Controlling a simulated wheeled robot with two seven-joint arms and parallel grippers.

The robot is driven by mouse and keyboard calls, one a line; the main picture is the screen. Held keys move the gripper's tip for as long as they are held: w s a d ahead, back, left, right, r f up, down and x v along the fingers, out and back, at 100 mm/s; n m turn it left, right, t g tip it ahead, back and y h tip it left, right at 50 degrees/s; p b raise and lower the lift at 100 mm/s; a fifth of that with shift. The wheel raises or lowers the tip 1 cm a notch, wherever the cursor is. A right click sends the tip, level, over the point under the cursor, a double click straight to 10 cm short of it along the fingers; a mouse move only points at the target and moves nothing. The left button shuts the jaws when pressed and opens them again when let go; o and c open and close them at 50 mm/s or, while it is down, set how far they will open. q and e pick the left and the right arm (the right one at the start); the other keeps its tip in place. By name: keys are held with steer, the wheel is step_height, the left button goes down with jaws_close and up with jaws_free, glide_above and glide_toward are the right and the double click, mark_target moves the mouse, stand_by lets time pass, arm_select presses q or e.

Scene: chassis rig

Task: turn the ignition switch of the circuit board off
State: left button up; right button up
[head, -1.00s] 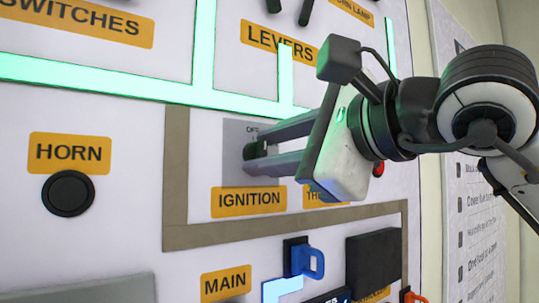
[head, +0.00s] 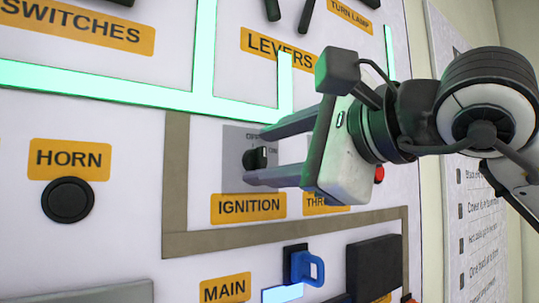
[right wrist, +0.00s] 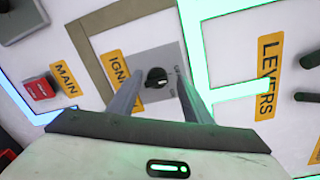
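The ignition switch is a black rotary knob (head: 256,159) on a grey plate (head: 236,143) above the yellow IGNITION label (head: 248,207). OFF is printed above the knob and ON to its upper right. A pale mark shows on the knob's right side, towards ON; its exact setting is hard to tell. My right gripper (head: 256,156) is open, with one finger above the knob and one below, apart from it. In the right wrist view the knob (right wrist: 157,77) sits between the spread fingertips (right wrist: 157,75), with gaps on both sides. My left gripper is out of view.
Round black HORN button (head: 68,199) is at left. Below are a blue handle (head: 307,267) by the MAIN label (head: 225,289) and a black box (head: 373,266). Levers (head: 306,16) stick out above. A red knob (head: 379,174) is just beyond my gripper.

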steer(key=shift+f, duration=0.1)
steer(key=shift+s+d, duration=0.15)
steer(key=shift+s, duration=0.15)
steer(key=b+v, duration=0.1)
steer(key=v, duration=0.8)
steer(key=shift+s+d+b, duration=0.2)
steer(key=shift+d+b, duration=0.05)
steer(key=shift+b, duration=0.1)
